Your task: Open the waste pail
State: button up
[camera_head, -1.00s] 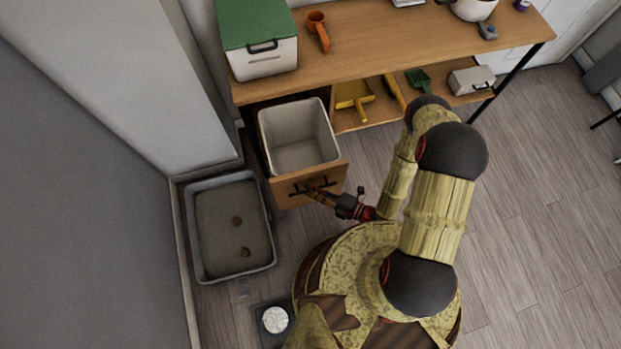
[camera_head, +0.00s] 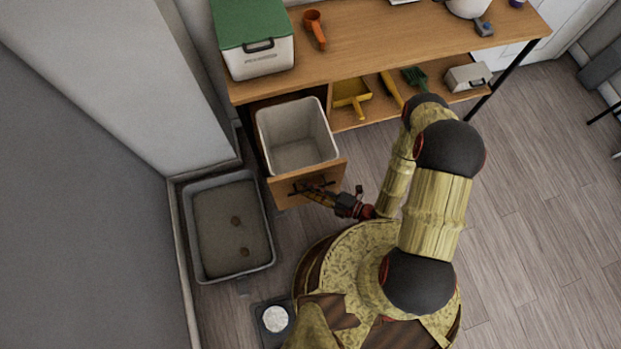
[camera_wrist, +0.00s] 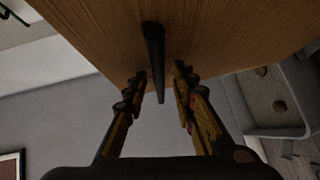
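The waste pail (camera_head: 299,150) is a pale, open-topped bin in a wooden pull-out drawer (camera_head: 325,180) under the counter. The drawer stands out from the cabinet, and the pail's empty inside shows. A dark bar handle (camera_wrist: 154,55) is on the wooden front; it also shows in the head view. My gripper (camera_wrist: 156,86) is at the handle, with its fingers apart on either side of the bar. Gaps show between the bar and both fingers in the wrist view. In the head view my gripper (camera_head: 312,190) partly covers the handle.
A grey litter tray (camera_head: 228,225) with brown lumps lies left of the drawer, by the wall. A white bowl (camera_head: 275,318) on a dark base is near my base. A green-lidded box (camera_head: 255,40) stands on the counter. Open floor lies to the right.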

jog(key=shift+d, duration=0.1)
jog(key=v, duration=1.1)
jog(key=shift+s+d, duration=0.25)
jog(key=shift+d, duration=0.1)
dwell(0.7)
jog(key=w+d+r+n+g+h, duration=0.1)
jog(key=w+d+r+n+g, duration=0.15)
jog(key=r+n, duration=0.6)
jog(key=w+d+r+n+g+h, duration=0.15)
jog(key=r+n+g, duration=0.25)
jog(key=r+n, duration=0.45)
jog(key=w+d+r+n+g+h, duration=0.2)
jog(key=w+r+n+g, duration=0.15)
jog(key=r+n, duration=0.45)
jog(key=s+r+n+t+h, duration=0.2)
jog(key=r+n, duration=0.4)
jog(key=r, duration=0.4)
jog(key=s+r+n+t+h, duration=0.2)
jog(key=r+n, duration=0.4)
jog(key=r, duration=0.4)
jog(key=s+r+n+t+h+p, duration=0.1)
jog(key=s+r+n+t+h, duration=0.2)
jog(key=r, duration=0.6)
jog(key=s+n+h, duration=0.1)
jog(key=n+h, duration=0.1)
jog(key=n, duration=0.1)
jog(key=shift+d+r+n, duration=0.35)
jog(key=shift+r+n, duration=0.05)
